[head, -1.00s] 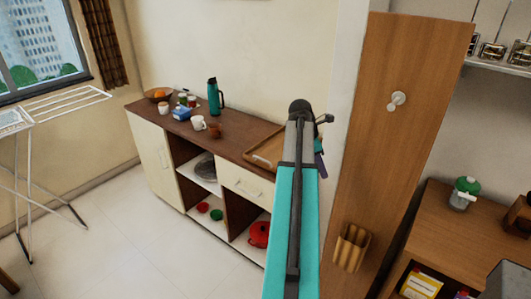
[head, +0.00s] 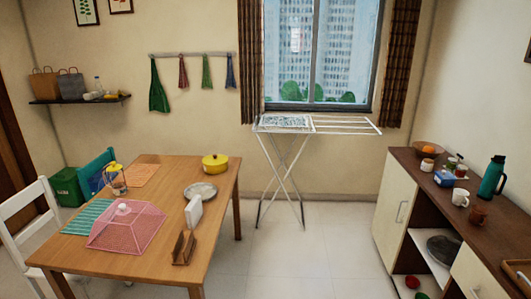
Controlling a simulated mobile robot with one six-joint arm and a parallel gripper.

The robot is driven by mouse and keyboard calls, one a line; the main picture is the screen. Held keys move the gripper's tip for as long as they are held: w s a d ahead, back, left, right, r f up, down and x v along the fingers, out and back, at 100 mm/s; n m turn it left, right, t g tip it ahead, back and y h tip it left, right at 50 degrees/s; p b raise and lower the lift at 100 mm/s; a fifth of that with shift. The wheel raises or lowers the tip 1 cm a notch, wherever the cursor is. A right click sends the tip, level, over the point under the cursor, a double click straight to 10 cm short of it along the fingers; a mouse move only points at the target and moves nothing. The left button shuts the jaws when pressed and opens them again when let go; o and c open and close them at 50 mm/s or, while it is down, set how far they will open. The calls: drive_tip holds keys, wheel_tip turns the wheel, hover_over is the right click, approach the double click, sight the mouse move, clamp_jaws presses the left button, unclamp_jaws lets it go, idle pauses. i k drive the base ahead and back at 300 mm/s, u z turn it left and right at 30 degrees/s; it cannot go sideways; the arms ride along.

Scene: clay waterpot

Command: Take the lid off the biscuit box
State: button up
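I cannot make out a biscuit box or its lid for certain in the head view. A small blue box (head: 444,178) stands on the sideboard at the right, among cups and small jars; it is too small to tell what it is. My gripper is out of view, so its state does not show.
The dining table (head: 80,262) at the left holds a pink mesh cover (head: 128,232), a yellow pot (head: 215,163) and a plate (head: 201,192). A drying rack (head: 283,165) stands under the window. The sideboard (head: 398,212) is at the right. Floor between them is clear.

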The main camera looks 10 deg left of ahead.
sight(214, 159)
drive_tip(key=i, duration=4.6)
drive_tip(key=u, duration=0.35)
